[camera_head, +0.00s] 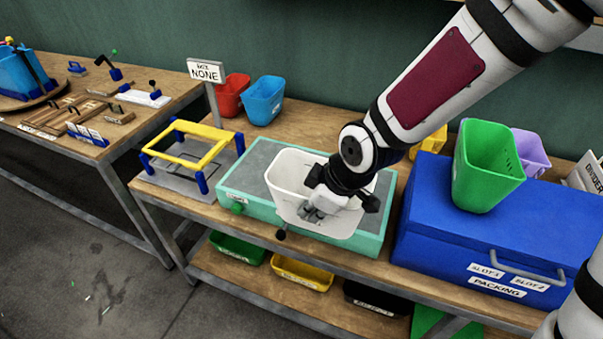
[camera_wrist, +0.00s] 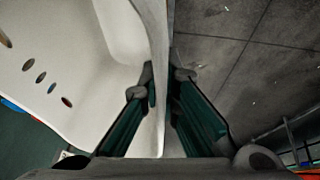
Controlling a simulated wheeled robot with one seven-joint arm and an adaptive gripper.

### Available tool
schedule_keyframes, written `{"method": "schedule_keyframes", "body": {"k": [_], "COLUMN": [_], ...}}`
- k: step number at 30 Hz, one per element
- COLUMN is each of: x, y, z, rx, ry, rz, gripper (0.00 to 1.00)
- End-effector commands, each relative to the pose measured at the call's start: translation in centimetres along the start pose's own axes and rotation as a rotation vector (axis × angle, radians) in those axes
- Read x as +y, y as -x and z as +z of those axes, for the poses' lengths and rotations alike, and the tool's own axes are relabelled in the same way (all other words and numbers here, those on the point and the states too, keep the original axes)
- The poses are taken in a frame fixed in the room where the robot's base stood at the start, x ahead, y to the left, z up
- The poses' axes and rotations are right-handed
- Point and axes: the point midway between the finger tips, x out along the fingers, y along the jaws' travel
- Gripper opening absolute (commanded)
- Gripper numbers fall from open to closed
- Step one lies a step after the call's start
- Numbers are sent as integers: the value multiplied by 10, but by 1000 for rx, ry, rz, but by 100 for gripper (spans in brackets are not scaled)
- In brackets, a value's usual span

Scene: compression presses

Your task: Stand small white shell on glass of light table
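The small white shell (camera_head: 290,172) is an open white tub, and my gripper (camera_head: 312,212) is shut on its near wall. In the wrist view the shell's wall (camera_wrist: 135,40) passes between the two dark green fingers (camera_wrist: 162,88), and a row of small holes shows in another wall. The light table (camera_head: 258,160) is a mint-green box with a grey top. The shell is over it, its lower front edge overlapping the table's front side in the picture. I cannot tell whether it touches the glass. My wrist hides the shell's right part.
A yellow-and-blue frame (camera_head: 190,148) stands left of the light table. Red (camera_head: 232,95) and blue (camera_head: 264,100) bins stand behind. At the right, a blue box (camera_head: 450,240) carries a green bin (camera_head: 486,165). Bare grey table top shows at the shell's left.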

Motion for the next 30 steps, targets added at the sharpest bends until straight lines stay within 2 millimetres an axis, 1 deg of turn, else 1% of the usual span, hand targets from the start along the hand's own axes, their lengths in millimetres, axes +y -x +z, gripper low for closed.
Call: {"method": "schedule_keyframes", "body": {"k": [1,3,12,15,18,21,25,30], "x": [10,24,77,92,101,105,104,100], "y": [-8,-16,-46,-54,-58,-61,-68,-89], "z": [-7,-15,-52,-61,-67,-69,-66,-58], "rx": [2,3,2,1,1,0,-1,-2], "ry": [1,0,-1,-1,-1,-1,-2,-1], "rz": [-1,0,-1,-1,0,-1,-2,-3], "gripper": [0,0,0,0,0,0,0,0]}}
